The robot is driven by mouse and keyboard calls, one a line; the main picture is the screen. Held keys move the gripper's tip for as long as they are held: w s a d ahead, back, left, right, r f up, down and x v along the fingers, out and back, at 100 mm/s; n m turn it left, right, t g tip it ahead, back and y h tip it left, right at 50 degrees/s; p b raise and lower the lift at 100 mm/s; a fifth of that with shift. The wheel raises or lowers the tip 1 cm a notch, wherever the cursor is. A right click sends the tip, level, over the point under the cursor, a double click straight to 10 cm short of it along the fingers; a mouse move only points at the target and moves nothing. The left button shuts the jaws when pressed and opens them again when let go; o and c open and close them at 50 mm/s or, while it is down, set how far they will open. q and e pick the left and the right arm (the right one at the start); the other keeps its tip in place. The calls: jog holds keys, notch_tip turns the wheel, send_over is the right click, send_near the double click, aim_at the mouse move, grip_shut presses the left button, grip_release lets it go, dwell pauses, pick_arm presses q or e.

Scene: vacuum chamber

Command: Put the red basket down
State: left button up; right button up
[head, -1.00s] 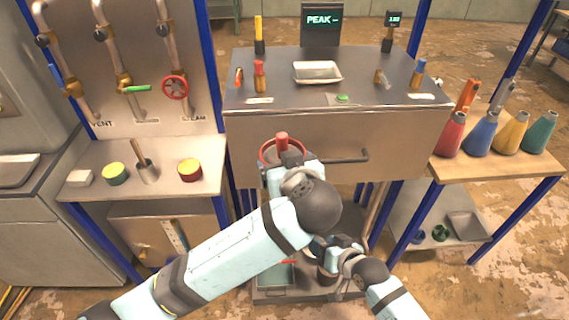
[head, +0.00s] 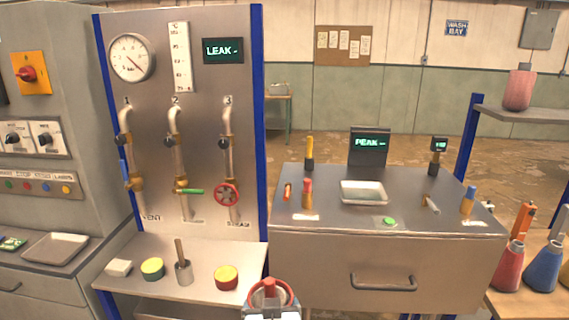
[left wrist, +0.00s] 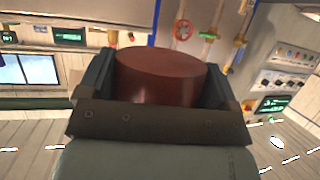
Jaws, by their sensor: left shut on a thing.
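The red basket (head: 285,293) is at the bottom edge of the head view. The basket appears held in front of the gap between the valve bench and the drawer cabinet. My right gripper is not in view.
The valve bench (head: 207,268) at left holds a white block, two round tins and a metal cup with a rod. The cabinet top (head: 335,221) holds a small tray (head: 364,192), several coloured-handled tools and a PEAK screen (head: 369,145). Coloured flasks (head: 509,265) stand at right.

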pick_arm(q)
jog(key=s+a+f+m+h, duration=0.1)
jog(key=s+a+f, duration=0.15)
jog(key=a, duration=0.85)
jog(key=s+a+f, duration=0.1)
jog(key=s+a, duration=0.2)
jog(key=a, duration=0.7)
jog(key=f, duration=0.1)
jog(key=s+f, duration=0.1)
jog(key=f, duration=0.3)
jog(key=shift+s+a+f, duration=0.2)
jog(key=shift+s+a, duration=0.05)
jog(key=shift+a, duration=0.15)
